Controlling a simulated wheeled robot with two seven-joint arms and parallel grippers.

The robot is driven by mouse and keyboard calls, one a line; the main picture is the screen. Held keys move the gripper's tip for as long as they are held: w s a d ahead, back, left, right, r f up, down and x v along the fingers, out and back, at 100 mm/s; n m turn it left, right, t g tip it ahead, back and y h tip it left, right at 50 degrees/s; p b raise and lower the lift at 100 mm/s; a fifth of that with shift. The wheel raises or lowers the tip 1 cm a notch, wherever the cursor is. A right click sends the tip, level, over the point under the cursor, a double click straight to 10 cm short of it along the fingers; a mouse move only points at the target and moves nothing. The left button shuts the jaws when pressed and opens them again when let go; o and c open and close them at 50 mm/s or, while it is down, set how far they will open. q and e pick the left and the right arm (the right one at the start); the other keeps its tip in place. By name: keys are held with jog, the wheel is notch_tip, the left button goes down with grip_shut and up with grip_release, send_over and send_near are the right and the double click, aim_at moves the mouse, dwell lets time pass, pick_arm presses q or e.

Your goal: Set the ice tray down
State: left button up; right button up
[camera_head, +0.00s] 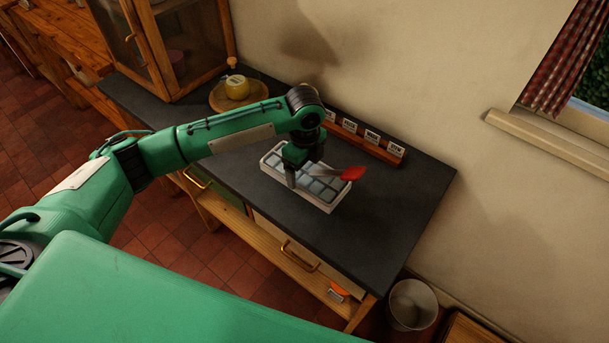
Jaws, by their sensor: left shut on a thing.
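The ice tray (326,206) is white with a grid of grey-blue compartments. It is over the dark counter (390,215), near its front edge, and looks about level. I cannot tell whether its underside touches the counter. My left gripper (301,176) reaches down from above and is shut on the ice tray near its left-middle part. The arm and gripper hide part of the tray's far side. My right gripper is out of view.
A red-tipped utensil (352,173) shows at the tray's right end. Behind is a wooden rack with white labels (372,136). The counter's right part is clear. A bin (412,303) stands on the floor.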

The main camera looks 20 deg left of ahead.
aim_at(304, 179)
pick_arm(q)
jog(key=shift+f, duration=0.45)
jog(key=shift+f+p, duration=0.35)
jog(key=shift+f, duration=1.65)
jog(key=o, duration=1.3)
jog(key=shift+f, duration=0.1)
